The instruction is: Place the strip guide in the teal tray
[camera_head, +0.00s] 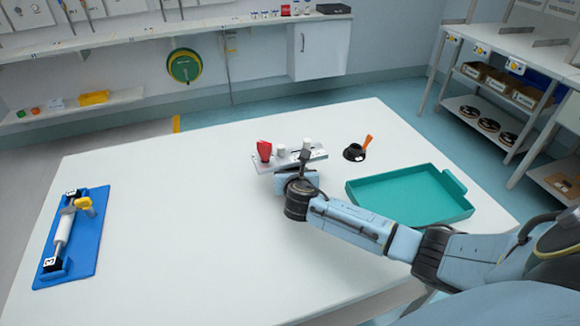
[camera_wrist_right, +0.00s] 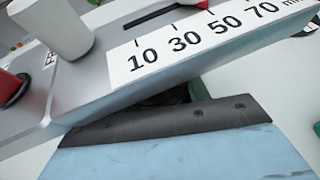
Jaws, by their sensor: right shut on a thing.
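The strip guide (camera_head: 312,158) is a flat grey metal plate carrying a red knob, white rollers and a printed millimetre scale. In the head view it is near the middle of the white table. My right gripper (camera_head: 297,176) is shut on its near side; the fingertips are mostly hidden. The guide fills the upper part of the right wrist view (camera_wrist_right: 195,75), slanting across it. I cannot tell how far it is above the table. The teal tray (camera_head: 362,202) lies to the right, empty, partly behind my right arm. My left gripper is out of view.
A black round holder (camera_head: 354,153) with an orange-handled tool stands between the guide and the tray's far side. A blue board (camera_head: 88,238) with a white roller and yellow knob lies at the table's left. The table's (camera_head: 190,240) middle and front are clear.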

